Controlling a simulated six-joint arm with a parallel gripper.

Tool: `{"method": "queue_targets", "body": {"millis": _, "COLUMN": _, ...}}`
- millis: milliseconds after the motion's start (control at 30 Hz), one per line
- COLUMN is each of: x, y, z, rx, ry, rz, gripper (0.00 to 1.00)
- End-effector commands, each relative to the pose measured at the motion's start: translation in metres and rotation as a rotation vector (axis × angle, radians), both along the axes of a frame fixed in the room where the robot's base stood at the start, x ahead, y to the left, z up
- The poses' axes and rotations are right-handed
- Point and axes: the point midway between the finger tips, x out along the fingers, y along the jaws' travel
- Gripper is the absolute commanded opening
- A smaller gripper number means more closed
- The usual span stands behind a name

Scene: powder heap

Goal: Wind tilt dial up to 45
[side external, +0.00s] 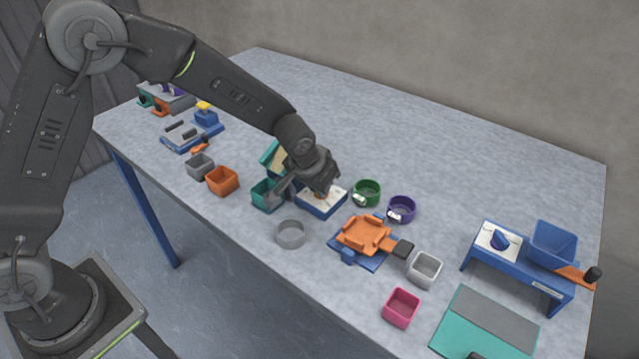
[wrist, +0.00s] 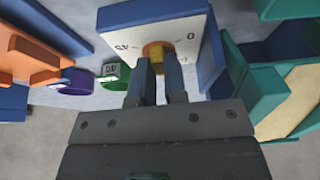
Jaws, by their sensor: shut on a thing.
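The tilt dial is an orange and yellow knob (wrist: 157,47) on a white face plate (wrist: 190,28) with a blue body (wrist: 150,10). In the wrist view the face carries a 45 mark on the left and a 0 mark on the right. In the side view the dial unit (side external: 325,208) stands mid-table, partly covered by my gripper (side external: 319,190). In the wrist view my gripper (wrist: 158,65) is shut on the knob, one finger on each side. The fingers hide part of the knob, and I cannot tell its exact setting.
A teal unit (side external: 266,197) stands close left of the dial. Green (side external: 368,193) and purple (side external: 402,208) cups are to its right. A grey ring (side external: 291,234) and an orange fixture (side external: 364,233) lie in front. The table behind is clear.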

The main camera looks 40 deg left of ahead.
Motion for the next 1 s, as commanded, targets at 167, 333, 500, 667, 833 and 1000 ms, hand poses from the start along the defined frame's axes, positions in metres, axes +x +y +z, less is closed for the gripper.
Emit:
{"method": "queue_targets", "body": {"millis": 167, "x": -0.002, "y": 0.001, "z": -0.003, "rx": 0.002, "ry": 0.008, "rz": -0.002, "gripper": 0.0}}
{"method": "queue_targets", "body": {"millis": 333, "x": -0.002, "y": 0.001, "z": -0.004, "rx": 0.002, "ry": 0.009, "rz": -0.002, "gripper": 0.0}}
{"method": "queue_targets", "body": {"millis": 500, "x": -0.002, "y": 0.001, "z": -0.004, "rx": 0.003, "ry": 0.01, "rz": -0.002, "gripper": 0.27}}
{"method": "queue_targets", "body": {"millis": 667, "x": -0.002, "y": 0.001, "z": -0.003, "rx": 0.003, "ry": 0.008, "rz": -0.001, "gripper": 0.38}}
{"method": "queue_targets", "body": {"millis": 833, "x": -0.001, "y": 0.0, "z": -0.002, "rx": 0.002, "ry": 0.005, "rz": -0.001, "gripper": 0.38}}
{"method": "queue_targets", "body": {"millis": 1000, "x": -0.004, "y": 0.0, "z": 0.009, "rx": 0.001, "ry": 0.002, "rz": -0.002, "gripper": 0.38}}
